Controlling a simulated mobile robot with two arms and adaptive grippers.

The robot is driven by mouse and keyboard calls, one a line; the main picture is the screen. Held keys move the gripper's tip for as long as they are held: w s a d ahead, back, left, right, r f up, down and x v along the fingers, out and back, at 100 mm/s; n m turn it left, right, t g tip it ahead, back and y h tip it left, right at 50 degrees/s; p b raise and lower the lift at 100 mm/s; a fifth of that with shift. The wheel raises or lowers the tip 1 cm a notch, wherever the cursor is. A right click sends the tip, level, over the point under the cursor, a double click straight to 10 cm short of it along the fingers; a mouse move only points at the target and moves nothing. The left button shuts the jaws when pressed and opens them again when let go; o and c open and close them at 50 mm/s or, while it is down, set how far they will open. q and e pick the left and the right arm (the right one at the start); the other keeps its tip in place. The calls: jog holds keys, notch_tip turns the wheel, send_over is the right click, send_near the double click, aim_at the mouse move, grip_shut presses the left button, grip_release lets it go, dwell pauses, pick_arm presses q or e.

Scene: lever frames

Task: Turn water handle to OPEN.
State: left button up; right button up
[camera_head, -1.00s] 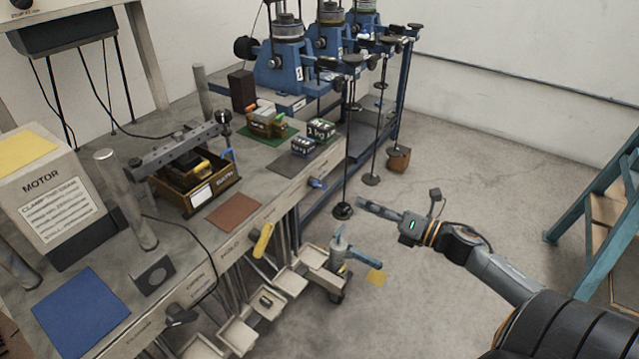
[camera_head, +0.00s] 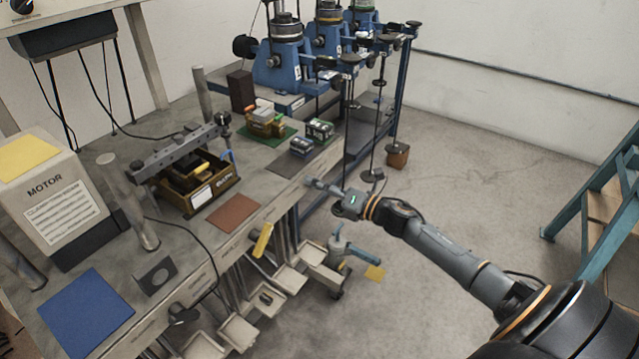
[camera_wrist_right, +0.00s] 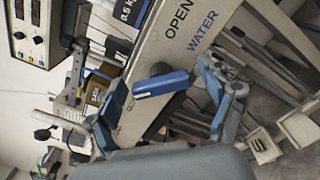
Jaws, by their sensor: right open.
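The blue water handle (camera_wrist_right: 165,83) shows in the right wrist view on the bench's front edge, lying roughly across the picture, close to the lettering OPEN (camera_wrist_right: 180,18) and WATER (camera_wrist_right: 208,36). My right gripper (camera_head: 316,184) is at the bench front in the head view and covers the handle there. In the wrist view its two fingers are spread, one on each side of the handle, with visible gaps. The handle is not gripped. My left gripper is not in view.
The bench (camera_head: 290,166) carries a brown tray (camera_head: 213,197) and small labelled boxes. A yellow handle (camera_head: 263,240) sticks out from its front. A blue-levered valve (camera_head: 342,243) and small trays stand below. Open floor lies right; a teal frame (camera_head: 590,205) stands beyond.

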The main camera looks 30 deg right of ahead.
jog(key=shift+c, duration=0.2)
jog(key=c, duration=1.1)
jog(key=shift+m, duration=0.4)
jog(key=m+p, duration=0.1)
jog(key=m, duration=0.3)
jog(key=shift+d, duration=0.1)
jog(key=m+p, duration=0.1)
jog(key=m, duration=0.3)
jog(key=shift+m, duration=0.3)
jog(key=m+p, duration=0.1)
jog(key=m, duration=0.4)
jog(key=shift+f+p, duration=0.1)
jog(key=shift+p, duration=0.25)
jog(key=shift+f+m+p, duration=0.1)
jog(key=shift+m+p, duration=0.25)
jog(key=shift+m, duration=1.65)
